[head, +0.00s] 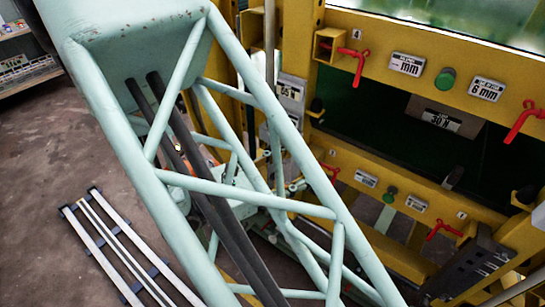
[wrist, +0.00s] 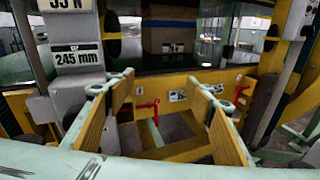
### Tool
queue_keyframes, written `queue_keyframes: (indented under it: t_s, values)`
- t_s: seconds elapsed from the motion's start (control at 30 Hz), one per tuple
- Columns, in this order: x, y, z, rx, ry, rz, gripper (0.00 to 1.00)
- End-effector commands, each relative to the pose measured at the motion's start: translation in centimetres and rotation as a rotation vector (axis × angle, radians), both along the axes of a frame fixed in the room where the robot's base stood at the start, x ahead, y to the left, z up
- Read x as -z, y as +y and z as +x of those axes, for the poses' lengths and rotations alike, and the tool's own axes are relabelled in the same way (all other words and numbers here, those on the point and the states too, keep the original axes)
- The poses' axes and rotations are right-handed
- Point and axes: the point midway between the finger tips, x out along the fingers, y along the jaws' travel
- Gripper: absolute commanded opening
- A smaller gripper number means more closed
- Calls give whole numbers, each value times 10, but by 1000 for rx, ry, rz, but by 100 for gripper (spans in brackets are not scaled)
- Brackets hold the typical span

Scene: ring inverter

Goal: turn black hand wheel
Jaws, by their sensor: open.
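I cannot clearly pick out the black hand wheel. A small black round part (head: 316,106) sits on the yellow frame in the head view, and another black part (head: 526,196) is at the right; I cannot tell whether either is the wheel. In the wrist view my gripper (wrist: 161,88) is open and empty, its two yellow-padded fingers spread wide. They point toward the yellow machine frame, with a red handle (wrist: 148,108) seen in the gap. In the head view the gripper cannot be made out behind the mint lattice.
The yellow frame (head: 390,38) carries red handles (head: 357,64), green knobs (head: 445,79) and number plates (head: 407,64). A grey box with a 245 mm label (wrist: 78,58) stands at the left of the wrist view. Metal rails (head: 118,240) lie on the floor; floor around them is bare.

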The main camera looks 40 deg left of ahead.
Motion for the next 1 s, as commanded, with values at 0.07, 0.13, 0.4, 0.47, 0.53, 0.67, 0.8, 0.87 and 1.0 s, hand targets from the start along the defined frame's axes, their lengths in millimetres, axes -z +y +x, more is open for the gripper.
queue_keyframes:
  t_s: [0.07, 0.13, 0.4, 0.47, 0.53, 0.67, 0.8, 0.87, 1.0]
  values:
    - [11, 21, -13, -55, -5, -25, 48]
    - [19, 39, -24, -102, -10, -45, 48]
    - [50, 99, -68, -269, -32, -114, 48]
    - [56, 109, -77, -299, -36, -125, 48]
    - [61, 117, -85, -325, -39, -136, 48]
    - [66, 128, -94, -356, -44, -148, 48]
    - [68, 131, -97, -365, -46, -152, 48]
    - [68, 131, -97, -365, -46, -152, 48]
    - [68, 130, -97, -365, -46, -152, 48]
